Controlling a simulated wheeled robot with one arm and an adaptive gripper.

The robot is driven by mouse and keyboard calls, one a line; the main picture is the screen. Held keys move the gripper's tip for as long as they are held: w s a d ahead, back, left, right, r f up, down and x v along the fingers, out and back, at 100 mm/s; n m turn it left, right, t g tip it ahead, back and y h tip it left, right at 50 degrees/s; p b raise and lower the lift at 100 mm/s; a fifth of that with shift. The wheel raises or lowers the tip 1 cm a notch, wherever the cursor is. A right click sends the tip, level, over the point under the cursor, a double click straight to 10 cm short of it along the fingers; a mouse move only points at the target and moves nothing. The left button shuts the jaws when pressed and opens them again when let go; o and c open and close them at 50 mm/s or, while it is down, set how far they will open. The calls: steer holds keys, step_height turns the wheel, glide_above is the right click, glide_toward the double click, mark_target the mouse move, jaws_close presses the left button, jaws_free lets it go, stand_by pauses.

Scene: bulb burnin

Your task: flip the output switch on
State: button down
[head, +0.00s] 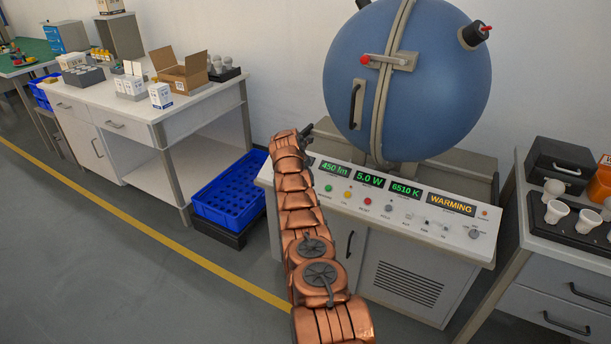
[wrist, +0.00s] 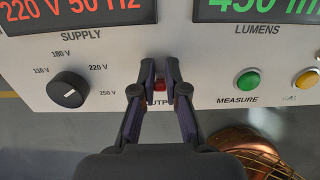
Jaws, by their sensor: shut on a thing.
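The output switch (wrist: 159,86) shows as a small red part between my fingertips in the wrist view. Its label below is partly covered, with only "UTP" or so legible. My gripper (wrist: 160,76) is shut on the switch from the front of the white panel (wrist: 205,60). The fingers hide most of the switch, so I cannot tell whether it stands on or off. In the head view my copper arm hides that part of the console (head: 400,207), and only a dark bit of my gripper (head: 307,131) shows.
Left of the switch is a black supply knob (wrist: 69,89). Right of it are a green measure button (wrist: 247,82) and a yellow button (wrist: 306,78). The blue sphere (head: 420,75) stands behind the console. Its status display (head: 451,204) reads WARMING. A blue crate (head: 230,190) sits at left.

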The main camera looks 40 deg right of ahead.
steer(key=shift+s+d+f, duration=0.1)
steer(key=shift+s+f, duration=0.25)
steer(key=shift+s, duration=0.1)
steer(key=c, duration=1.2)
jaws_free()
steer(key=shift+r, duration=0.1)
steer(key=shift+w+r, duration=0.1)
steer(key=shift+w, duration=0.1)
steer(key=shift+w+r, duration=0.1)
steer(key=shift+w, duration=0.05)
steer(key=shift+r+p, duration=0.15)
steer(key=shift+p, duration=0.35)
steer(key=shift+d+p, duration=0.1)
steer(key=shift+p, duration=0.25)
steer(key=shift+r+p, duration=0.1)
steer(key=shift+p, duration=0.45)
steer(key=shift+d+h+p, duration=0.1)
steer(key=shift+h+p, duration=0.3)
steer(key=shift+p, duration=0.5)
